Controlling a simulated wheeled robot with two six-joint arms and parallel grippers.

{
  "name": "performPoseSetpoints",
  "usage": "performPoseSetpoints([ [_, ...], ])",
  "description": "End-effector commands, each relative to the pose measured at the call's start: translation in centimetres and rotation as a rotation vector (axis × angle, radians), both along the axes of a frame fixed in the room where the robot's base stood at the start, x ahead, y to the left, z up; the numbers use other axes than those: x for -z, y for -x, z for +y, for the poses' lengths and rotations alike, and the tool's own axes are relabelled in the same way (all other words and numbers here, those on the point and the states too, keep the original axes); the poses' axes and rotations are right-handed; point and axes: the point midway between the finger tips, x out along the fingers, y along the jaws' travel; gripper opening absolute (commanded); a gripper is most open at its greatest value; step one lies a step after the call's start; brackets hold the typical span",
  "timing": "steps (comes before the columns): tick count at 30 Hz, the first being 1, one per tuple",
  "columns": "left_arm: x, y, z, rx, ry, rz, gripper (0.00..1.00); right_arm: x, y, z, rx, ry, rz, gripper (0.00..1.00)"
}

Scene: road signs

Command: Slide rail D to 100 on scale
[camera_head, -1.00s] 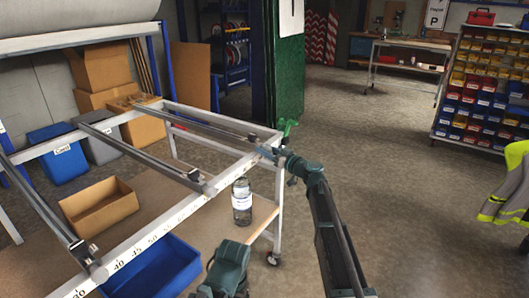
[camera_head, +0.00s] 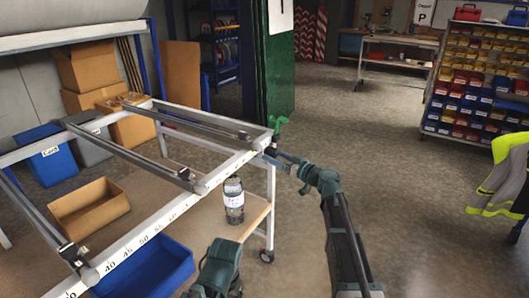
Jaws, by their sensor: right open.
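A pale metal frame table (camera_head: 150,233) carries a printed number scale along its near edge; 40, 45 and 50 can be read, and the marks farther along are too small. Dark rails lie across it: a left rail (camera_head: 40,217), a middle rail (camera_head: 125,155) and a far rail (camera_head: 195,124) whose end is near the far right corner. No letter is legible, so I cannot tell which is rail D. My right gripper (camera_head: 272,155) is open and empty at the outer side of that corner, beside the far rail's end. My left gripper is not in view.
A jar (camera_head: 234,201), a blue bin (camera_head: 150,268) and an open cardboard box (camera_head: 88,210) sit on the lower shelf.

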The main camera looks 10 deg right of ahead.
Motion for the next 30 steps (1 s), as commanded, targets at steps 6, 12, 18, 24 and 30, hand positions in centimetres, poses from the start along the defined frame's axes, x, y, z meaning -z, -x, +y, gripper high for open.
performPoseSetpoints([
  [6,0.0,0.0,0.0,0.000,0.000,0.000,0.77,0.0,2.7,-2.1,0.002,0.000,0.000,0.74],
  [12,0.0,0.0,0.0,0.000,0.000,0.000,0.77,0.0,3.4,-2.8,0.001,0.000,0.000,0.74],
  [18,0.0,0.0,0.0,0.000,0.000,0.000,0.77,0.0,3.4,-2.9,0.001,0.000,0.000,0.74],
  [24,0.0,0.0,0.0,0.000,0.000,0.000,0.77,0.4,4.0,-1.9,-0.019,0.007,0.018,0.74],
  [30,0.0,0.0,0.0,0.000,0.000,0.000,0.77,4.9,9.4,5.9,-0.185,0.101,0.219,0.74],
])
